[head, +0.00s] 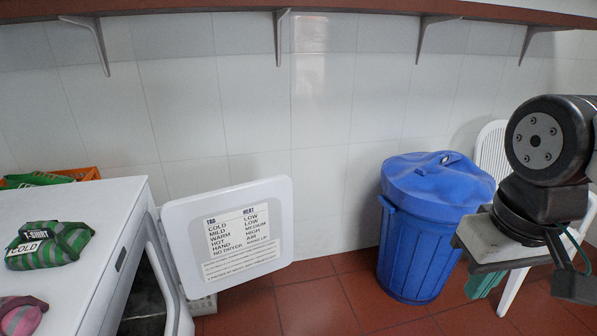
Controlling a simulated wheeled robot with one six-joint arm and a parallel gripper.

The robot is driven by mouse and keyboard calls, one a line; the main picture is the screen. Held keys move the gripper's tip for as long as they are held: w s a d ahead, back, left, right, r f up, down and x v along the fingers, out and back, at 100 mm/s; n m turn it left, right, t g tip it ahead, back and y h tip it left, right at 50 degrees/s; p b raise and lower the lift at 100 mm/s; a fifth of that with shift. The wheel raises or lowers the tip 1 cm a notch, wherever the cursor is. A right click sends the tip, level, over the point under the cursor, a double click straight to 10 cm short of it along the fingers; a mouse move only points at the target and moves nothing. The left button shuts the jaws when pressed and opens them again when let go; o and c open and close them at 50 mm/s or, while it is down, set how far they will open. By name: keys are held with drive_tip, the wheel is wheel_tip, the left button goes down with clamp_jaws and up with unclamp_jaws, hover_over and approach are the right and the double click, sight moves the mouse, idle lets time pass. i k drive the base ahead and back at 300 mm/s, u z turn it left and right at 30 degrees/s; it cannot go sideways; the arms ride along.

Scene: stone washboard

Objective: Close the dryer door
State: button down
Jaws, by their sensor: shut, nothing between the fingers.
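The white dryer door (180,235) stands wide open, swung out to the right of the white dryer (110,215). A label with heat settings covers much of its panel. The dark round opening shows below the dryer's top edge, partly cut off at the bottom of the view.
A blue lidded bin (420,255) stands by the wall, with a white plastic chair (492,150) behind my arm. Striped folded clothes (55,250) and an orange basket (88,174) are at the left. Red tiled floor (315,300) is clear between door and bin.

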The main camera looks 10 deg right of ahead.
sight(218, 240)
drive_tip(key=u, duration=0.05)
drive_tip(key=i, duration=0.65)
drive_tip(key=u, duration=0.8)
drive_tip(key=i, duration=0.5)
drive_tip(key=u, duration=0.45)
